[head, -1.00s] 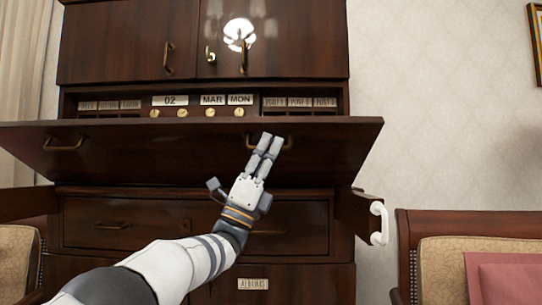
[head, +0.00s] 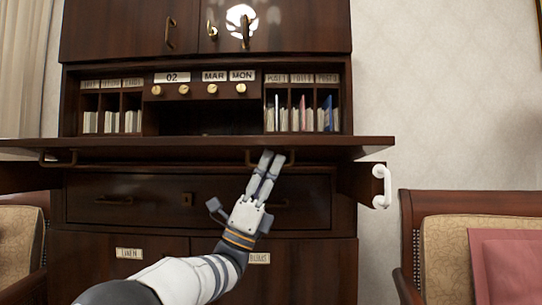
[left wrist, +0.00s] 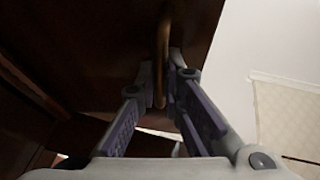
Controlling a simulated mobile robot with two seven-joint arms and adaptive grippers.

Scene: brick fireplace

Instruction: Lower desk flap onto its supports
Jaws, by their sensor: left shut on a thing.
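The dark wood desk flap (head: 200,146) is folded out almost level, its front edge toward me. Its right brass handle (head: 250,160) is in the fingers of my left gripper (head: 268,163), which reaches it from below. In the left wrist view, the brass handle (left wrist: 160,60) runs between the two fingers (left wrist: 160,95). The right support (head: 362,183) and the left support (head: 25,178) stick out below the flap's ends. I cannot tell whether the flap touches them. My right gripper is not in view.
Pigeonholes with papers (head: 300,112) and a date display (head: 212,78) stand behind the flap. A white curved handle (head: 381,187) is at the right support's front. A chair with a pink cushion (head: 505,265) stands at the right, another chair (head: 18,250) at the left. Drawers (head: 140,198) lie below.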

